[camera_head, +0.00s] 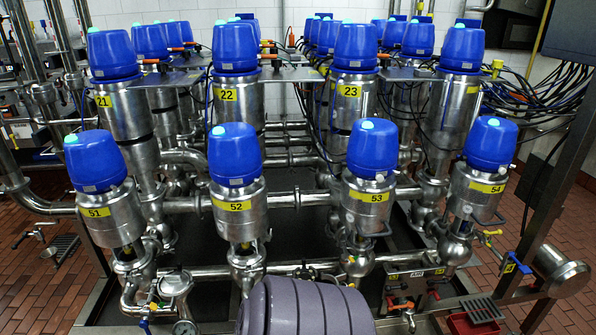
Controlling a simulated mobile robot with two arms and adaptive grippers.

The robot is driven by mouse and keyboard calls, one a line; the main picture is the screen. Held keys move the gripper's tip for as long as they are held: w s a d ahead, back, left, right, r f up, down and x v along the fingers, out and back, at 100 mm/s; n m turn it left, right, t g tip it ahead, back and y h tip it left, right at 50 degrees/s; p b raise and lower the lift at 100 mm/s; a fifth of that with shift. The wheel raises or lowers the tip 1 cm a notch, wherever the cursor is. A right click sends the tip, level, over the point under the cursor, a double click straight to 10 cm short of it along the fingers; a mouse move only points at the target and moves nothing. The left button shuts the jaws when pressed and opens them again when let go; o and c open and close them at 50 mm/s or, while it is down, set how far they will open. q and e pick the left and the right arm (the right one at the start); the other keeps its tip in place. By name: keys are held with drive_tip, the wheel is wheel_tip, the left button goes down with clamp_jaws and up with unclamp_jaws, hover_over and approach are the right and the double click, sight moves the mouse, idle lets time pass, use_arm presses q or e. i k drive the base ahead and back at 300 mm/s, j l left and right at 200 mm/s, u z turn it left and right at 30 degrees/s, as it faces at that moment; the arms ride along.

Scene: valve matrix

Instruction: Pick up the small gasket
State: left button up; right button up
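I cannot make out a small gasket in the head view. A large purple-grey ribbed form (310,308) shows at the bottom middle, cut off by the lower edge. It looks like several thick rings side by side, and I cannot tell what it is. Neither of my grippers is in view.
Steel valves with blue caps stand in rows; the front row includes valve 52 (235,180) and valve 53 (368,175). A steel post (562,180) stands at right. Brick-tiled floor (30,285) is partly clear at left.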

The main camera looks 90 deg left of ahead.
sight(304, 261)
drive_tip(key=u, duration=2.5)
drive_tip(key=j, duration=0.1)
drive_tip(key=i, duration=0.05)
